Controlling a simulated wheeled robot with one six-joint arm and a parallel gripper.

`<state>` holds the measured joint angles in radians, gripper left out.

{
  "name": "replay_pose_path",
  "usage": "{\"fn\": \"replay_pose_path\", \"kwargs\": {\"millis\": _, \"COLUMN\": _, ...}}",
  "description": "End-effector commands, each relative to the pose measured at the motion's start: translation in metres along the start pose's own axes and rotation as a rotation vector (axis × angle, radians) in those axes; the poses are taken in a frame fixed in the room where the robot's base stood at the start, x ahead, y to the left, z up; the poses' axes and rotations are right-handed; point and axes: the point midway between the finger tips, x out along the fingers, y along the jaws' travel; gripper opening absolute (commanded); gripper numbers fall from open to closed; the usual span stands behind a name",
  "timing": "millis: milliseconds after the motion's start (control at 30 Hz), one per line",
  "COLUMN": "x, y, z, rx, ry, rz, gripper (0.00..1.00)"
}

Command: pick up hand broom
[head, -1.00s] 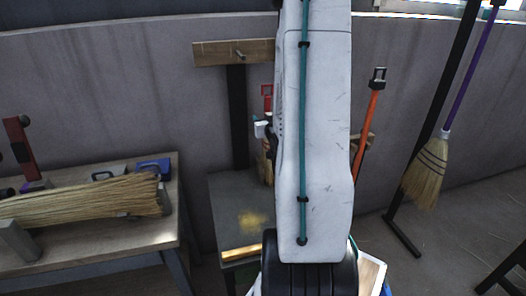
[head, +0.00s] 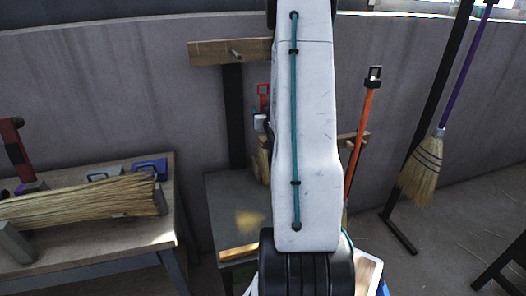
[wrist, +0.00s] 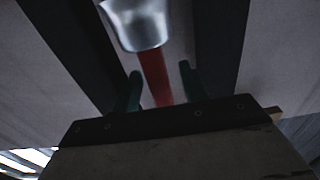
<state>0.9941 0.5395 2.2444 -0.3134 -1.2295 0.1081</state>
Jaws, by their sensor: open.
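The hand broom has a red handle (head: 263,93), a pale metal collar (head: 260,122) and straw bristles (head: 263,163). It is upright by the dark post in the head view, partly hidden behind my arm. In the wrist view its shiny collar (wrist: 140,22) is at the top and its red handle (wrist: 156,78) runs down between the fingers. My gripper (wrist: 160,72) is open, with one teal finger on each side of the handle and a visible gap on both sides.
A wooden board (head: 215,52) with a peg tops the dark post (head: 234,120). A low table (head: 225,212) stands below. A bench (head: 105,247) with a straw bundle (head: 80,202) is at left. An orange-handled tool (head: 361,135) and a purple-handled broom (head: 422,175) are at right.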

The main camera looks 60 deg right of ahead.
Motion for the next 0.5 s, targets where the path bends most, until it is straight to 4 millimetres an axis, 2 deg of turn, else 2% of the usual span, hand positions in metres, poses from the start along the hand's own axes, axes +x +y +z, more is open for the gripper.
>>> {"fn": "replay_pose_path", "kwargs": {"millis": 67, "x": -0.0003, "y": 0.0001, "z": 0.0, "rx": 0.0, "ry": 0.0, "rz": 0.0, "gripper": 0.44}}
{"fn": "replay_pose_path", "kwargs": {"millis": 100, "x": -0.0003, "y": 0.0001, "z": 0.0, "rx": 0.0, "ry": 0.0, "rz": 0.0, "gripper": 0.38}}
{"fn": "replay_pose_path", "kwargs": {"millis": 233, "x": -0.0004, "y": 0.0002, "z": 0.0, "rx": 0.0, "ry": 0.0, "rz": 0.001, "gripper": 0.02}}
{"fn": "replay_pose_path", "kwargs": {"millis": 500, "x": -0.0004, "y": 0.0004, "z": -0.0004, "rx": 0.0, "ry": 0.0, "rz": 0.001, "gripper": 0.0}}
